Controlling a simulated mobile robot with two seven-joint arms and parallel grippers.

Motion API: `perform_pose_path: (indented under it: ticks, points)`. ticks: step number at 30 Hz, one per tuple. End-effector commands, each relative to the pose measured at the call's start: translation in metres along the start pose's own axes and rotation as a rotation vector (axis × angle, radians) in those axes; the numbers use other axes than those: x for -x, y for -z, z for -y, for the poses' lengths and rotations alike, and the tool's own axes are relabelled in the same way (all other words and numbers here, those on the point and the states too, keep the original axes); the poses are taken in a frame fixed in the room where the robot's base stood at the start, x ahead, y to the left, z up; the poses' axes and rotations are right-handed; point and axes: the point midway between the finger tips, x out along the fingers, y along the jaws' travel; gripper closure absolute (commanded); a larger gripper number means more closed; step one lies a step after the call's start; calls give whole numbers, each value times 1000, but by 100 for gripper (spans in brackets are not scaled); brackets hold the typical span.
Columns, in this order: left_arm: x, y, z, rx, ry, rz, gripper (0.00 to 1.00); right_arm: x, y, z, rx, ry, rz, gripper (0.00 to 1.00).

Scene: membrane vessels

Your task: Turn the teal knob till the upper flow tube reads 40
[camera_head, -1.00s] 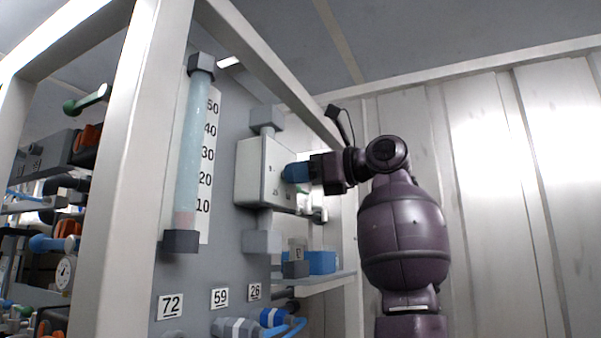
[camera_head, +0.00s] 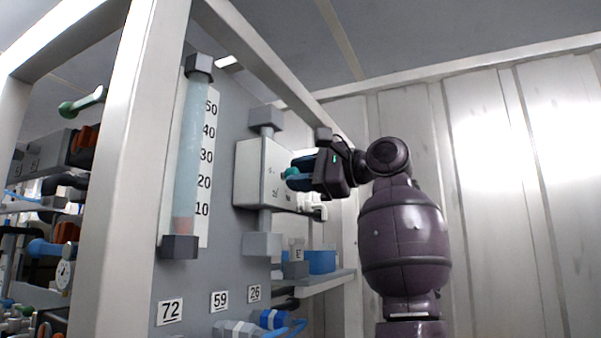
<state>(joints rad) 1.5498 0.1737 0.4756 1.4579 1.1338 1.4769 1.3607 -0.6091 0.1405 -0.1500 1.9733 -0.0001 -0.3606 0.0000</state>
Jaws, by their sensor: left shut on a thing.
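The upper flow tube (camera_head: 191,150) is a clear upright tube beside a scale (camera_head: 207,155) marked 10 to 50. A reddish float (camera_head: 184,225) sits near its bottom, below the 10 mark. The teal knob (camera_head: 290,173) is on the right face of a pale box (camera_head: 262,172) right of the tube. My left gripper (camera_head: 296,172) is at that face, shut on the teal knob, with one dark blue finger above and one below. The fingers hide part of the knob. My right gripper is not in view.
A white frame post (camera_head: 125,180) stands left of the panel (camera_head: 232,130), and a slanted beam (camera_head: 265,65) runs above the box. Below are a shelf (camera_head: 325,281) with a blue container (camera_head: 321,262) and blue fittings (camera_head: 272,318).

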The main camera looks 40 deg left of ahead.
Motion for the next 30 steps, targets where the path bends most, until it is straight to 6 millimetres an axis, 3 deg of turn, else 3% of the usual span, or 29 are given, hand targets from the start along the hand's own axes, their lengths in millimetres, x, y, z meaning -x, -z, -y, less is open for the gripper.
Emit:
perform_pose_path:
  ticks: [12,30]
  points:
    - [0,-1,0,257,1,2,92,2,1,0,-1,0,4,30]
    - [0,0,0,322,0,2,92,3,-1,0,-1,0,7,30]
